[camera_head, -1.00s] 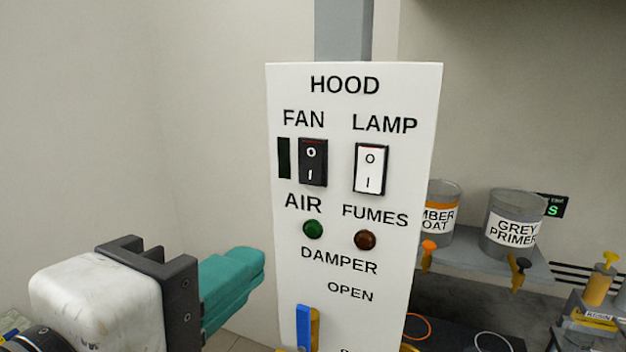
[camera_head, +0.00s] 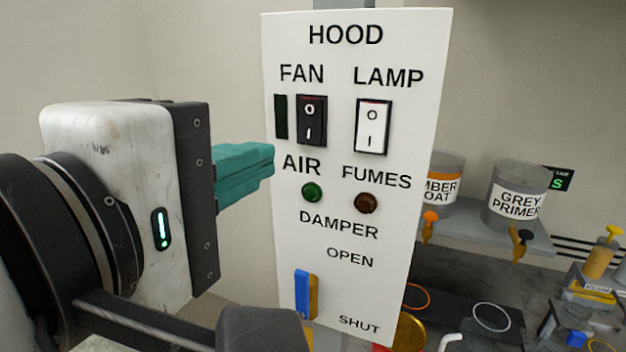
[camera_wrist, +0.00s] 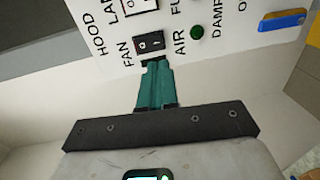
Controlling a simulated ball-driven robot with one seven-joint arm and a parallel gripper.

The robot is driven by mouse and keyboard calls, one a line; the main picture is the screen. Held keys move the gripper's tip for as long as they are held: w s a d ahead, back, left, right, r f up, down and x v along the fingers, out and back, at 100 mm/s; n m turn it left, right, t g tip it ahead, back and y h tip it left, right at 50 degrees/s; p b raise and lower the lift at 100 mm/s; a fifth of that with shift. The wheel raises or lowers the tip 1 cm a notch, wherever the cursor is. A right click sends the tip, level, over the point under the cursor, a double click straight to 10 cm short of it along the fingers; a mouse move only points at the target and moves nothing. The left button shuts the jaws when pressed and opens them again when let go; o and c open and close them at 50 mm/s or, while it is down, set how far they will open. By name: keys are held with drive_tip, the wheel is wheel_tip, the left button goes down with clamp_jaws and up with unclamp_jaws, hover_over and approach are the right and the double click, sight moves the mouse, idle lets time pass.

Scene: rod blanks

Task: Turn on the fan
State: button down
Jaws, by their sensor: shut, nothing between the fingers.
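The white HOOD panel (camera_head: 350,55) stands upright in the middle of the head view. The black FAN rocker switch (camera_head: 311,120), marked O and I, has a dark strip (camera_head: 281,116) at its left. The FAN switch also shows in the wrist view (camera_wrist: 149,43). The white LAMP switch (camera_head: 373,127) is to its right. My gripper (camera_head: 270,160) is shut and empty, its teal fingers pointing at the panel. Its tips are left of and slightly below the FAN switch. In the wrist view the tips (camera_wrist: 155,64) are close to the switch; I cannot tell whether they touch the panel.
A green AIR light (camera_head: 312,192) and a dark red FUMES light (camera_head: 366,203) sit below the switches. A blue and yellow damper lever (camera_head: 304,294) is lower down. Labelled cans, one being grey primer (camera_head: 515,192), stand on a shelf to the right.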

sight(307, 140)
drive_tip(key=b+x, duration=0.2)
drive_tip(key=x, duration=0.6)
drive_tip(key=shift+w, duration=0.1)
drive_tip(key=shift+d, duration=0.1)
drive_tip(key=shift+w+f, duration=0.15)
drive_tip(key=shift+w, duration=0.05)
drive_tip(key=shift+t, duration=0.3)
drive_tip(key=shift+s, duration=0.1)
